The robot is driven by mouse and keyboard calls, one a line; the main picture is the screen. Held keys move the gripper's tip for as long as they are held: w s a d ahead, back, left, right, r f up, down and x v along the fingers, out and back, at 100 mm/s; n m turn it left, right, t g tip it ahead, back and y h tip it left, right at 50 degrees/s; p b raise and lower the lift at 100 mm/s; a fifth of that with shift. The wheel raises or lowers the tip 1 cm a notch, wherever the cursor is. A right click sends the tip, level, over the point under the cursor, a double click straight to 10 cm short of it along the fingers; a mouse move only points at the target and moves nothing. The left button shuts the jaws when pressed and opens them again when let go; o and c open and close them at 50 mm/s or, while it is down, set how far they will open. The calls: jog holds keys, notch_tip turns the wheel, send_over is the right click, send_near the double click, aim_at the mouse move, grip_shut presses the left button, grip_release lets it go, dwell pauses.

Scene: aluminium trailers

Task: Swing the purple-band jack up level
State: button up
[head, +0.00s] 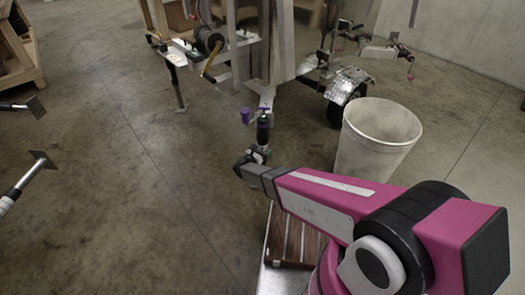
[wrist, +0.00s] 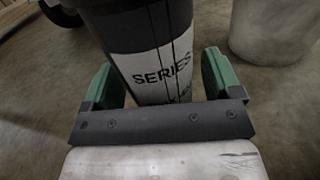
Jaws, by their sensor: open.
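The purple-band jack (head: 263,130) is a dark tube with purple at its top, below the grey trailer frame in the head view. It looks close to upright there. In the wrist view its black tube with a white "SERIES" label (wrist: 150,65) fills the space between the fingers. My gripper (head: 257,153) is at the lower part of the jack. Its green fingers (wrist: 163,85) are open, one on each side of the tube. The tube's lower end is hidden behind my gripper's body.
A pale bin (head: 380,135) stands close to the right of my arm. A trailer wheel (head: 343,102) is behind it. A black-and-silver jack (head: 177,85) stands at the back left. Other jacks (head: 25,180) reach in at the left edge. The floor at left centre is clear.

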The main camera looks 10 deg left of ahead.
jog(key=c, duration=1.3)
jog(key=shift+o, duration=0.2)
jog(key=a+r+m+g+y, duration=0.4)
jog(key=a+r+m+y, duration=0.5)
jog(key=a+r+m, duration=0.2)
jog(key=shift+s+r+g+y, duration=0.15)
jog(key=shift+s+g+y, duration=0.15)
jog(key=shift+s+y, duration=0.15)
jog(key=shift+a, duration=0.1)
jog(key=o, duration=1.3)
jog(key=shift+c, duration=0.2)
